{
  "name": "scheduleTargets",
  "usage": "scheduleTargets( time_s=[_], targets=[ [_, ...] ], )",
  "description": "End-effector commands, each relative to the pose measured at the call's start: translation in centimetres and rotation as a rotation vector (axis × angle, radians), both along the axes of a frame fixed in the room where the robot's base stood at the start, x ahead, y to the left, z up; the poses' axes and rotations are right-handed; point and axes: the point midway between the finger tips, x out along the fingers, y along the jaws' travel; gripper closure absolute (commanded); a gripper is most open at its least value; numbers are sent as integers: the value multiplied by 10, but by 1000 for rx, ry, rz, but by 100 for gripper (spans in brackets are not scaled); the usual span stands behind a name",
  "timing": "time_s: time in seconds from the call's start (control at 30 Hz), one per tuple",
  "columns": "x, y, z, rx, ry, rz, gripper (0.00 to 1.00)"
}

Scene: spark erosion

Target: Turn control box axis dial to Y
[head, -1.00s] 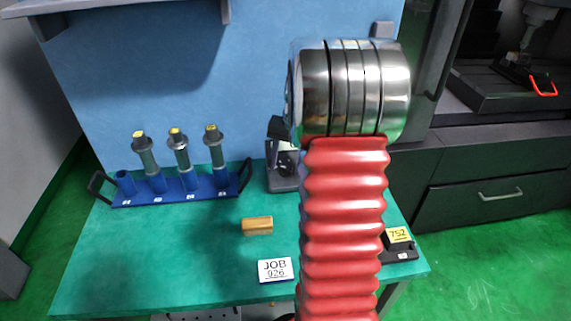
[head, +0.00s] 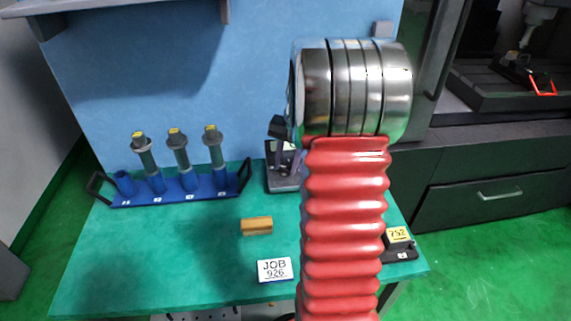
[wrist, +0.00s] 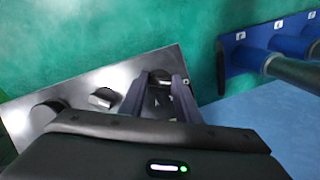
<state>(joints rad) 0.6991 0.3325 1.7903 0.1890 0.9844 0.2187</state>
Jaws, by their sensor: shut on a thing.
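The control box (head: 284,183) stands on the green bench, partly hidden behind my arm in the head view. In the wrist view its pale panel (wrist: 72,97) carries a knob at the left end (wrist: 47,113), a middle knob (wrist: 103,97) and a dark dial (wrist: 159,77) at the right end. My gripper (wrist: 159,85) has its two fingers on either side of the right-end dial and is shut on it. Dark markings show on the panel by this dial, but I cannot read its setting. My gripper also shows in the head view (head: 282,150), over the box.
A blue rack (head: 180,199) with several grey holders stands left of the box. A wooden block (head: 257,226), a JOB 926 card (head: 275,270) and a black stand with a yellow 752 tag (head: 398,236) are on the bench. The bench's left front is clear.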

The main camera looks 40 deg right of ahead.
Motion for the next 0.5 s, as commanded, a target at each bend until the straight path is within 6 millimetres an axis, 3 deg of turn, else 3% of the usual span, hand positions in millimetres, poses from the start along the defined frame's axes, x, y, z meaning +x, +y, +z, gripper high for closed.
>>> scheduleTargets(
  time_s=[0.5],
  targets=[
    [0,1,1,117,-84,-347,93]
  ],
)
